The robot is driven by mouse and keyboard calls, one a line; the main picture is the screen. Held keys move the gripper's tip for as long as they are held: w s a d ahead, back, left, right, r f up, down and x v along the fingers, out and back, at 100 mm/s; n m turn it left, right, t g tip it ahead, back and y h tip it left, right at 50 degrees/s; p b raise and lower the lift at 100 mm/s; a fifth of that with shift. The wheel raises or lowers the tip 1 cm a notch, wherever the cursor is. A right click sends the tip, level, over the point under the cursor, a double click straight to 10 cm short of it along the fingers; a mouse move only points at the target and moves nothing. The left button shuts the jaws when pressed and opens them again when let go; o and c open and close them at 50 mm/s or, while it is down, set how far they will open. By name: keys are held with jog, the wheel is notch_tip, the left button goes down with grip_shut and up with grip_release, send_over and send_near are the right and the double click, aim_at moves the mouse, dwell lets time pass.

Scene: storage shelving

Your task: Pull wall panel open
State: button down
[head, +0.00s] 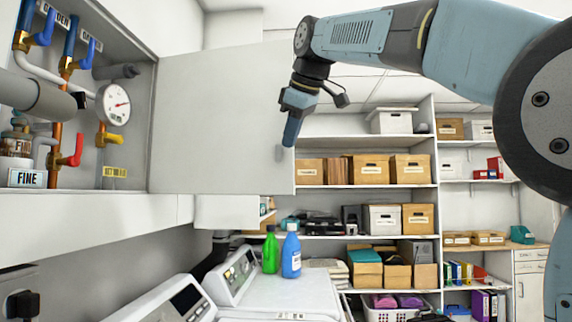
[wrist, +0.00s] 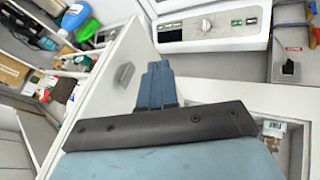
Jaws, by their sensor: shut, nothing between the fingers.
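The wall panel (head: 215,120) is a flat pale grey door. It stands swung open from the wall cabinet, showing pipes and valves inside. A small grey handle (head: 279,153) sits near its free edge. My gripper (head: 289,140) is shut and empty, pointing down close to that edge, just right of and above the handle in the head view. In the wrist view the shut fingers (wrist: 158,75) are right of the handle (wrist: 124,75) on the panel (wrist: 127,45), with a gap in the picture. I cannot tell whether they touch the panel.
The cabinet holds a round gauge (head: 114,104) and red, blue and yellow valve handles. Below are white washing machines (head: 285,290) with a green bottle (head: 270,250) and a blue bottle (head: 291,252) on top. Shelves with boxes (head: 410,168) stand behind.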

aim_at(283, 172)
jog(key=x, duration=0.3)
jog(key=w+x, duration=0.1)
jog(key=x, duration=0.3)
jog(key=w+d+r+x, duration=0.1)
jog(key=x, duration=0.3)
jog(key=shift+w+d, duration=0.2)
jog(key=shift+w, duration=0.4)
